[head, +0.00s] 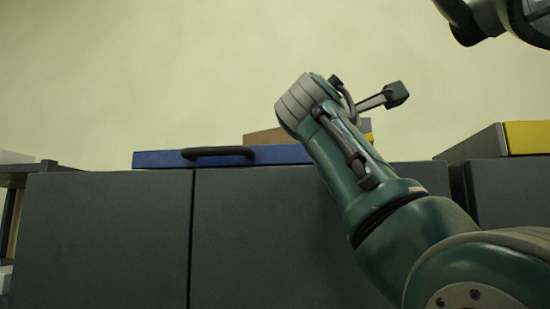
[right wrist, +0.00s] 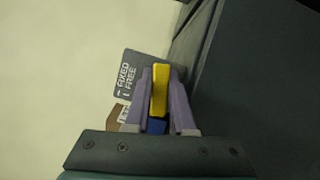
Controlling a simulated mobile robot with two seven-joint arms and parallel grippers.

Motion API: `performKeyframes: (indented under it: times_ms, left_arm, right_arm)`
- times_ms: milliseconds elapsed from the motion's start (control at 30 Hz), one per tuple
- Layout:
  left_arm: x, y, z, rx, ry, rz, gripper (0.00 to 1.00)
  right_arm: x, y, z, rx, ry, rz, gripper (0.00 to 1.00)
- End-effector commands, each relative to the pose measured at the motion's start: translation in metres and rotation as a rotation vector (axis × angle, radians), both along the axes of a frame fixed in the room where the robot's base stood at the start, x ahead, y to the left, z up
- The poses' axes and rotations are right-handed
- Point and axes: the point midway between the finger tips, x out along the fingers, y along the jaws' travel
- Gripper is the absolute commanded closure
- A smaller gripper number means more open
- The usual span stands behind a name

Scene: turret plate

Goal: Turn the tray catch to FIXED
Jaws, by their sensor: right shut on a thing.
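The tray catch is a yellow bar (right wrist: 160,88) in the middle of the right wrist view, standing along the picture's height. My right gripper (right wrist: 162,72) has its two purple-grey fingers on either side of the bar and is shut on it. Behind it is a dark plate (right wrist: 140,68) lettered FIXED and FREE; the fingers cover part of it. Which word the catch points to I cannot tell. In the head view the right arm's wrist hides the gripper and catch. A blue tray (head: 285,154) with a black handle (head: 218,152) lies on the cabinet top. My left gripper is not in view.
Dark grey cabinets (head: 100,235) fill the lower head view. A brown box (head: 265,137) stands behind the blue tray. A grey block with a yellow face (head: 528,137) is at the right. A shelf frame (head: 14,200) stands at the left edge.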

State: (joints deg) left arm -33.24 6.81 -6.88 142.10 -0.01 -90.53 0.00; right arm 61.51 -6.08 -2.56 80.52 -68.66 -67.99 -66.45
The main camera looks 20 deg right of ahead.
Motion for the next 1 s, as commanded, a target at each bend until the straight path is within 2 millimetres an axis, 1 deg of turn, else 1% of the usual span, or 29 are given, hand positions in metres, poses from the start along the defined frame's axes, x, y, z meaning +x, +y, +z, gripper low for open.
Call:
performKeyframes:
  times_ms: [200, 400, 967, 1000]
  left_arm:
    - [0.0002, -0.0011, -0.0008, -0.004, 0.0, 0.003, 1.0]
    - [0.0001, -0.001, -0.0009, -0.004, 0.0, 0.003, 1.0]
    - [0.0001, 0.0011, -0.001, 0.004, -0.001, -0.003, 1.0]
    - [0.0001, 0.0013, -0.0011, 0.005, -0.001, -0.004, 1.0]
  right_arm:
    - [-0.0005, -0.0001, 0.0004, 0.109, -0.069, -0.001, 1.0]
    - [-0.0005, -0.0003, -0.0004, 0.168, -0.104, -0.001, 1.0]
    - [-0.0004, -0.0005, -0.0006, 0.193, -0.12, -0.001, 1.0]
    - [-0.0005, -0.0005, -0.0006, 0.193, -0.12, -0.001, 0.75]
